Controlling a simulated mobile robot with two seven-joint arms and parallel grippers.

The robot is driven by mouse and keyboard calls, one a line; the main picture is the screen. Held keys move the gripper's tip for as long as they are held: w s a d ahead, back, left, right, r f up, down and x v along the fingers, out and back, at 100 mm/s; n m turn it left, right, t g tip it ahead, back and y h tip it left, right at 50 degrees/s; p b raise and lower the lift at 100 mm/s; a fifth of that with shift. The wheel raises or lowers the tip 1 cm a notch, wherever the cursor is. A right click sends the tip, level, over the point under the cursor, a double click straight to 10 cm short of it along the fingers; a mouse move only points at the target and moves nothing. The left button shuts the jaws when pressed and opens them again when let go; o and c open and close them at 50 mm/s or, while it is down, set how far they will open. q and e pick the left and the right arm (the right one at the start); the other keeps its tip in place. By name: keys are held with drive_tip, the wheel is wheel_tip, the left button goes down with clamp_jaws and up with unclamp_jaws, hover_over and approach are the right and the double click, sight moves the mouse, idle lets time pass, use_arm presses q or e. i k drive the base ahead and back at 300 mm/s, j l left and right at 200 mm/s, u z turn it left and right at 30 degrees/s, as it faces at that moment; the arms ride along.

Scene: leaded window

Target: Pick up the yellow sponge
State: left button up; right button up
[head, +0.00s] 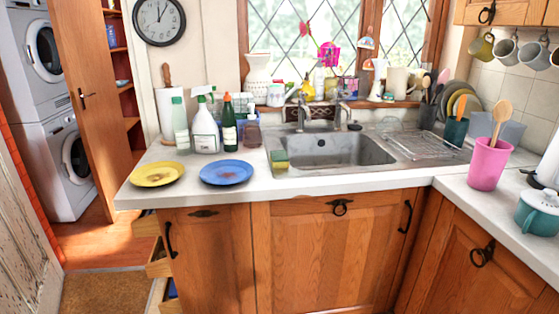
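The yellow sponge (279,155) is a small block with a green part. It stands at the left front corner of the sink (330,153), close to the counter's front edge. It is to the right of the blue plate (226,172). Neither of my grippers shows in the head view.
A yellow plate (157,174) lies left of the blue one. Several bottles, among them a white spray bottle (206,130), stand behind the plates. A metal dish rack (426,145) and a pink utensil cup (489,163) are to the right. The counter in front of the sponge is clear.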

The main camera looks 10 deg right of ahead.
sight(278, 159)
drive_tip(key=i+l, duration=0.15)
drive_tip(key=l, duration=0.15)
drive_tip(key=i+l, duration=0.15)
drive_tip(key=i+l+u, duration=0.1)
drive_tip(key=l, duration=0.2)
drive_tip(key=i+l+u, duration=0.2)
drive_tip(key=l, duration=0.45)
drive_tip(key=i, duration=0.1)
